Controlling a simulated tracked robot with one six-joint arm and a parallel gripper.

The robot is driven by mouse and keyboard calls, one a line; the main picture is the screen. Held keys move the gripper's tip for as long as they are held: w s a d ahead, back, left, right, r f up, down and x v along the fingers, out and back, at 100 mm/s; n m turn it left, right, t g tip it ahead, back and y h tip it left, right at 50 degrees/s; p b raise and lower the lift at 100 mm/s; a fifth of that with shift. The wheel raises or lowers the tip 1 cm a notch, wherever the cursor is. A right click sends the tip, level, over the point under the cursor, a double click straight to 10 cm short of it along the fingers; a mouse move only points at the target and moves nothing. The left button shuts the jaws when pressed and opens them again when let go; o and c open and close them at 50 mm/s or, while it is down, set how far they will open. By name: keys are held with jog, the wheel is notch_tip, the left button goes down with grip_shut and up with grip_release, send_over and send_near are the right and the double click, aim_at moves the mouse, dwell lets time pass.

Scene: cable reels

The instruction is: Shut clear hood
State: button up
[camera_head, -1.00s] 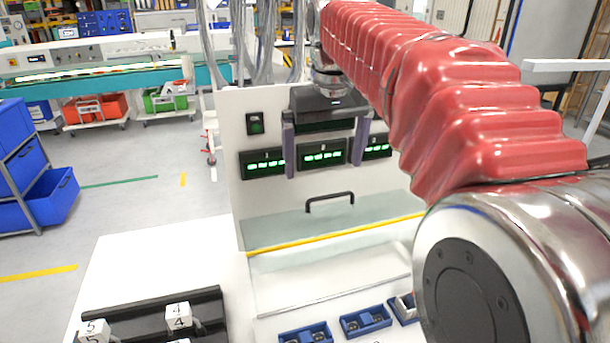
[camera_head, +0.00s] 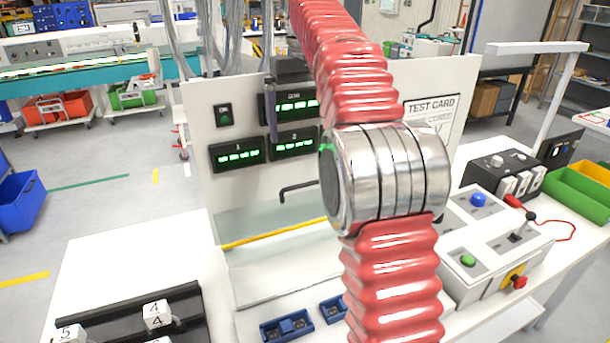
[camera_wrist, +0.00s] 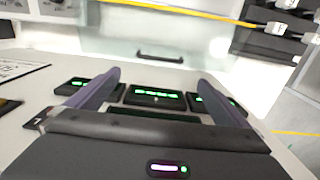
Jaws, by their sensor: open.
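The clear hood (camera_head: 262,222) is a see-through panel on the white bench, in front of the upright white panel. A yellow strip (camera_head: 270,236) crosses it, and a black bar handle (camera_head: 298,189) stands above that. My arm hides the hood's right part. I cannot tell its exact tilt. The handle also shows in the wrist view (camera_wrist: 160,56), beyond the fingertips and between them. My gripper (camera_wrist: 160,76) is open and empty, its two purple fingers spread. It hangs before the upright panel, above the handle and apart from it; one finger (camera_head: 272,118) shows in the head view.
The upright panel carries lit green displays (camera_head: 237,153). Blue blocks (camera_head: 287,326) lie at the bench front, with a black rack (camera_head: 130,318) of numbered white blocks at left. A grey control box (camera_head: 490,235) and green bins (camera_head: 580,190) stand at right.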

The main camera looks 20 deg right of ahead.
jog(key=shift+f, duration=6.9)
jog(key=shift+c, duration=0.4)
jog(key=c, duration=1.2)
